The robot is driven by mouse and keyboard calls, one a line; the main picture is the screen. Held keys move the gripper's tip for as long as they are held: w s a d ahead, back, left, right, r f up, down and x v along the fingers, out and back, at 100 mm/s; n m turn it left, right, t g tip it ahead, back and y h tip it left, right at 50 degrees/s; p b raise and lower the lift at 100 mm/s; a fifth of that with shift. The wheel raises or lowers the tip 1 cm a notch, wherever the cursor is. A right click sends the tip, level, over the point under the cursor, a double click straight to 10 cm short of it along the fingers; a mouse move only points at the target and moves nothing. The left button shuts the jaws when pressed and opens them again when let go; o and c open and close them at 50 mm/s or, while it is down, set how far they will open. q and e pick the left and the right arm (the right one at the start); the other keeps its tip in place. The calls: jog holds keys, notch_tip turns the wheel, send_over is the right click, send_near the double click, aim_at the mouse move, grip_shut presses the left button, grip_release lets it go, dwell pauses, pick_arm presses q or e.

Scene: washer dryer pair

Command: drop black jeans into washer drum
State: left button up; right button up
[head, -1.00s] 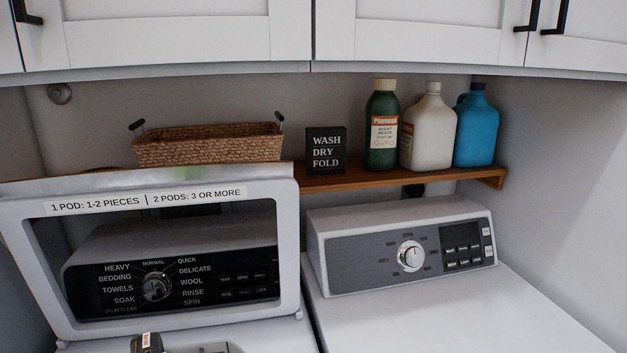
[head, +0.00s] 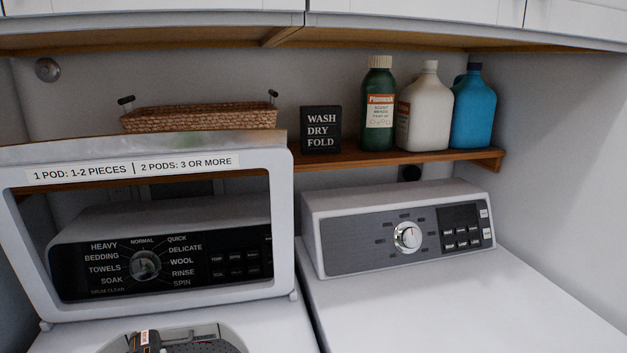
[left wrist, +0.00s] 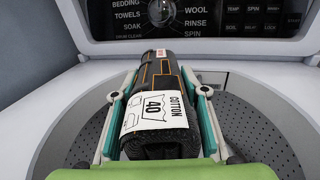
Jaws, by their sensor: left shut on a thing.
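The black jeans (left wrist: 162,140) are a dark rolled bundle with orange stitching and a white "40 COTTON" label, in the left wrist view. My left gripper (left wrist: 162,92) is shut on them, one finger along each side. They are over the washer drum (left wrist: 245,130), whose grey perforated inside shows around and below them. How far they are above the drum floor is hard to tell. In the head view the jeans' labelled end (head: 144,340) shows at the bottom edge, in the washer opening (head: 215,340). My right gripper is not in view.
The washer lid (head: 283,230) stands open behind the opening. The dryer (head: 440,310) with its panel is at right, its top clear. A wooden shelf (head: 440,157) holds a basket (head: 200,119), a sign (head: 321,130) and bottles. Cabinets (head: 400,12) hang above.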

pick_arm(q)
jog(key=shift+r, duration=0.2)
jog(key=o, duration=1.7)
jog(key=shift+c, duration=0.2)
jog(key=shift+f, duration=0.2)
jog(key=shift+r, duration=0.35)
notch_tip(320, 180, up, 10)
jog(key=shift+f, duration=0.2)
